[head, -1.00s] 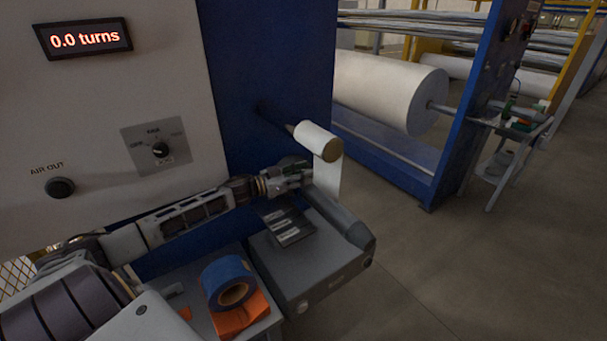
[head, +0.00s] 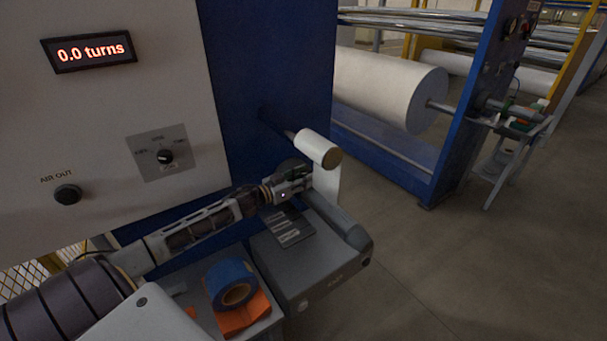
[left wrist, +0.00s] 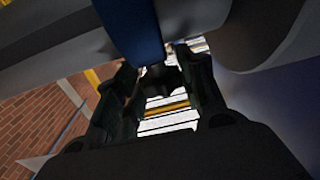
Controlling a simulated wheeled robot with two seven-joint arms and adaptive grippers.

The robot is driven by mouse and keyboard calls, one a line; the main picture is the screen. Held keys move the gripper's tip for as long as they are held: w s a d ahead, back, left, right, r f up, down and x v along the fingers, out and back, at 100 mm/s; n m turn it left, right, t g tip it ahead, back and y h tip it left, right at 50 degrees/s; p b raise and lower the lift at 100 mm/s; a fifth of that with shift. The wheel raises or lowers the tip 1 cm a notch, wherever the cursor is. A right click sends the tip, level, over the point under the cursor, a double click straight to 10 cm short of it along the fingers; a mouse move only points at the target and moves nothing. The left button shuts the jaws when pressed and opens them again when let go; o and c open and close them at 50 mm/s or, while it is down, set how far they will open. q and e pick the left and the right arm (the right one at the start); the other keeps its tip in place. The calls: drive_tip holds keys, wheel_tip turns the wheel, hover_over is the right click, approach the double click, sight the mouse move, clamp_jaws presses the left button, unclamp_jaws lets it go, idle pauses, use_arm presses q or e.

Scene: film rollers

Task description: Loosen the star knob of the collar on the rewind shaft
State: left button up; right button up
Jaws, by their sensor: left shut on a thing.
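My left gripper (head: 304,180) reaches in from the left, in front of the blue machine wall, below and left of the small white film roll (head: 314,146). In the left wrist view, its two dark fingers (left wrist: 164,85) stand either side of a dark lobed piece, which looks like the star knob (left wrist: 160,78). The gripper is shut on it. In the head view the knob is hidden by the hand. The collar and shaft are hard to make out there; a dark rounded part (head: 292,166) shows just behind the gripper. My right gripper is not in view.
A grey box (head: 290,268) stands below the gripper. Blue tape (head: 230,282) and an orange item (head: 243,318) lie on a grey surface beside it. A panel display (head: 90,49) reads 0.0 turns, above a selector dial (head: 165,156). Open floor lies right.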

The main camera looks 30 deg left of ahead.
use_arm(q)
drive_tip(key=shift+d+r+n+t+y+p, duration=0.1)
drive_tip(key=shift+r+n+t+y+p, duration=0.15)
drive_tip(key=shift+n+y+p, duration=0.6)
drive_tip(key=shift+f+n+t+y+p, duration=0.1)
drive_tip(key=shift+n+t+y+p, duration=0.35)
drive_tip(key=shift+y, duration=0.8)
drive_tip(key=o, duration=1)
drive_tip(key=shift+f, duration=0.1)
drive_tip(key=shift+s+f, duration=0.1)
drive_tip(key=shift+s, duration=0.9)
drive_tip(key=shift+s+a, duration=0.2)
drive_tip(key=shift+s, duration=1.45)
drive_tip(key=shift+s+a, duration=0.25)
drive_tip(key=shift+s, duration=1.45)
drive_tip(key=shift+s+a, duration=0.2)
drive_tip(key=shift+s, duration=1.45)
